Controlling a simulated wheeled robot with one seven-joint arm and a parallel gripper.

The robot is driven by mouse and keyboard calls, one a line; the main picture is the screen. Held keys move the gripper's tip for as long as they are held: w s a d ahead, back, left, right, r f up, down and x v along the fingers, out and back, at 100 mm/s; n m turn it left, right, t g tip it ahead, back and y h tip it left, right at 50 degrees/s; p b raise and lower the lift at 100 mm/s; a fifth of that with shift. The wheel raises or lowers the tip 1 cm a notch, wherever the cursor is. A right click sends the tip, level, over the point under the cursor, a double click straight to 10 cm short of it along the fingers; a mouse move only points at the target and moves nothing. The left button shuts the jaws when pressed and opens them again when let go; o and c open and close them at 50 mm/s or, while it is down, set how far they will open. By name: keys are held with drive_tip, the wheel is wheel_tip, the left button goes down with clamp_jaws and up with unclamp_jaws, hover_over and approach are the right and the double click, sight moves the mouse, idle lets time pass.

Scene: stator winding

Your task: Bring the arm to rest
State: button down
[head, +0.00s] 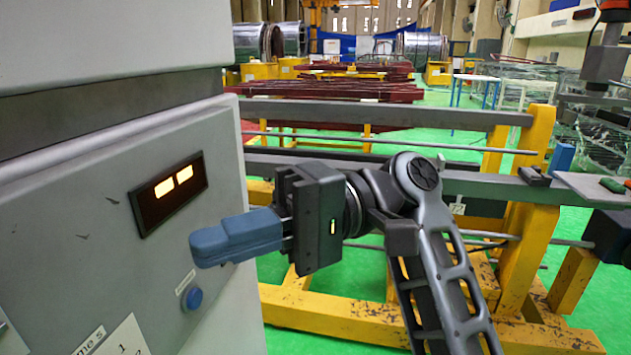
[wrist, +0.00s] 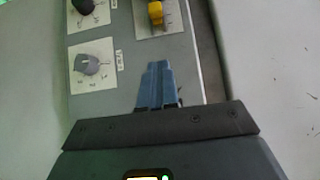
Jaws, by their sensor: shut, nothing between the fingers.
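My gripper (head: 236,238) is in the middle of the head view, with its blue fingers pointing left toward a grey cabinet. The fingers are closed together with nothing between them. In the wrist view my gripper (wrist: 157,85) shows its blue fingers side by side over the cabinet's panel. My arm reaches up from the lower right of the head view and bends at an elbow-like joint behind the gripper. In the head view the fingertips appear close to the panel face; I cannot tell the exact gap.
The grey cabinet (head: 70,210) fills the left, with a lit display (head: 168,192) and a blue button (head: 191,299). The wrist view shows a grey knob (wrist: 88,65), a black knob (wrist: 84,6) and a yellow knob (wrist: 156,13). A yellow frame (head: 520,200) with grey rails stands behind my arm.

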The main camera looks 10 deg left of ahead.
drive_tip(key=d+f+m+t+y, duration=0.1)
drive_tip(key=d+f+m+t, duration=0.2)
drive_tip(key=f+m+t, duration=0.65)
drive_tip(key=d+f+m+t+y, duration=0.15)
drive_tip(key=f+t, duration=0.55)
drive_tip(key=f, duration=0.8)
drive_tip(key=s+d+f+m+t+h, duration=0.3)
drive_tip(key=d+f+t+h, duration=0.15)
drive_tip(key=d+f, duration=0.3)
drive_tip(key=s+d+f+t+h, duration=0.3)
drive_tip(key=s+d+h, duration=0.5)
drive_tip(key=s+d, duration=0.5)
drive_tip(key=s+d+r+n+t+h, duration=0.2)
drive_tip(key=s+d+r+n+h, duration=0.2)
drive_tip(key=s+r, duration=0.7)
drive_tip(key=d+n, duration=0.2)
drive_tip(key=d, duration=0.2)
drive_tip(key=shift+s+r, duration=0.3)
drive_tip(key=shift+r, duration=0.05)
